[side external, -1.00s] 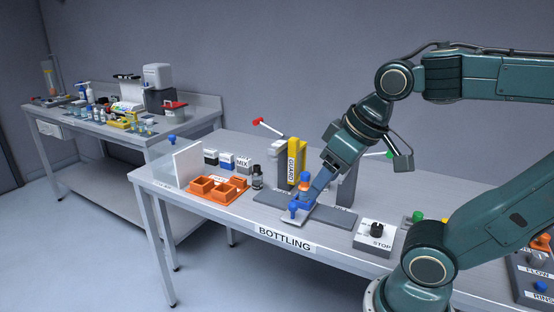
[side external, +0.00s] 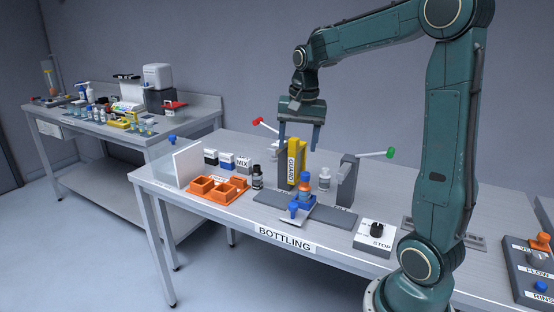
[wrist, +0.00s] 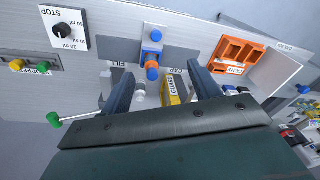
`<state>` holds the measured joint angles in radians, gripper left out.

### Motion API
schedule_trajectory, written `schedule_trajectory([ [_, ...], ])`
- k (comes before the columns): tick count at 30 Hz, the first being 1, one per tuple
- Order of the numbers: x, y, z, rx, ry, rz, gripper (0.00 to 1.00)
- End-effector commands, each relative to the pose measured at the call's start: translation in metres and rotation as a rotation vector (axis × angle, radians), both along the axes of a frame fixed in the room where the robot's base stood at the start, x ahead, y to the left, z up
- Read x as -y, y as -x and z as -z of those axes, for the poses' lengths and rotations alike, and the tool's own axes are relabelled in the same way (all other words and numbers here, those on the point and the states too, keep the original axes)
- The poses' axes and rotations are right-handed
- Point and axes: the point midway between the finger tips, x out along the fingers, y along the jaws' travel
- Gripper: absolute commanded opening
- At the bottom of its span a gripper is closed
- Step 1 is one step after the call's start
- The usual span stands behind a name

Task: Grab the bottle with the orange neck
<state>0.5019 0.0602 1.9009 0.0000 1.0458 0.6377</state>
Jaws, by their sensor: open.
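The bottle with the orange neck (side external: 305,188) stands upright on the grey bottling fixture, in front of the yellow guard. It looks blue above and below an orange band. In the wrist view the bottle (wrist: 152,58) shows near the top centre. My gripper (side external: 300,146) is open and empty, pointing down above the fixture, higher than the bottle and apart from it. In the wrist view my gripper's (wrist: 161,72) two fingers stand wide apart, with nothing between them in grip.
The yellow guard (side external: 293,163) stands close behind the bottle. A pale bottle (side external: 324,178) stands to its right, beside a grey post (side external: 346,180). A blue-knobbed handle (side external: 293,210) is in front. A dark bottle (side external: 257,177) and orange crate (side external: 219,197) are left.

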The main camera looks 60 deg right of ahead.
Motion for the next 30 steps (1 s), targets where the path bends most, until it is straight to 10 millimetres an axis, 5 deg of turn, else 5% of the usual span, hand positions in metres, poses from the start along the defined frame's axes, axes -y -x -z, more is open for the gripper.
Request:
schedule_trajectory([
  [6,0.058,-0.013,0.029,-0.058,-0.05,0.233,0.62],
  [12,0.094,-0.015,0.05,-0.091,-0.08,0.38,0.62],
  [30,0.106,-0.015,0.075,-0.104,-0.09,0.432,0.62],
])
